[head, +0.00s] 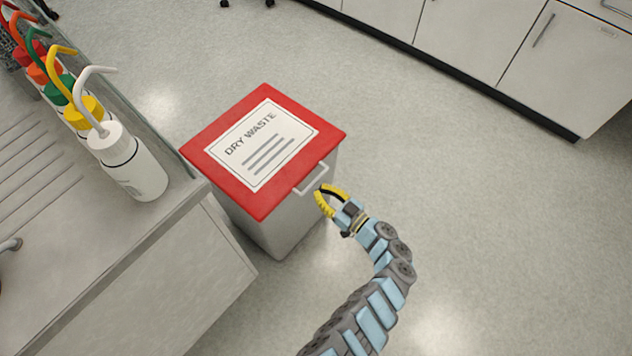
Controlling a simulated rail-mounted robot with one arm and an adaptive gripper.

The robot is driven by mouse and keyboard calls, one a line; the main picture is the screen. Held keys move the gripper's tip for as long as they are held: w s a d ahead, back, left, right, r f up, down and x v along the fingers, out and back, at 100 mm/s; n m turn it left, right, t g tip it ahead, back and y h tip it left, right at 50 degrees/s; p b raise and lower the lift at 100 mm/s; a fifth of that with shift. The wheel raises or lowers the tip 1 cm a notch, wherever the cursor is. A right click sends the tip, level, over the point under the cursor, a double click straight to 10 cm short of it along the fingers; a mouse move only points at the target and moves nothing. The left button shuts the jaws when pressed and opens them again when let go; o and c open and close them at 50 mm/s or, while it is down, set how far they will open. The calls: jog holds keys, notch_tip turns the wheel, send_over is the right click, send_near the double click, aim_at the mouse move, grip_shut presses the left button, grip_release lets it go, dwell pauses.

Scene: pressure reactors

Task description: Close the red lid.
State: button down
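The red lid (225,133) lies flat on top of a grey bin (285,225) and appears to cover its opening. It carries a white "DRY WASTE" label. A pale bar handle (312,182) sticks out from the lid's right front edge. My gripper (319,190) has yellow fingers and is just beside the handle, on its lower right. The fingertips appear to come together with nothing visible between them. Whether they touch the handle or the bin cannot be told.
A counter (120,270) stands close along the left of the bin. A white wash bottle (135,170) and several coloured-cap bottles stand on it. White cabinets (470,40) line the upper right. The floor (500,230) to the right is clear.

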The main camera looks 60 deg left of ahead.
jog(key=v, duration=1)
jog(key=shift+r, duration=0.7)
jog(key=shift+d, duration=0.1)
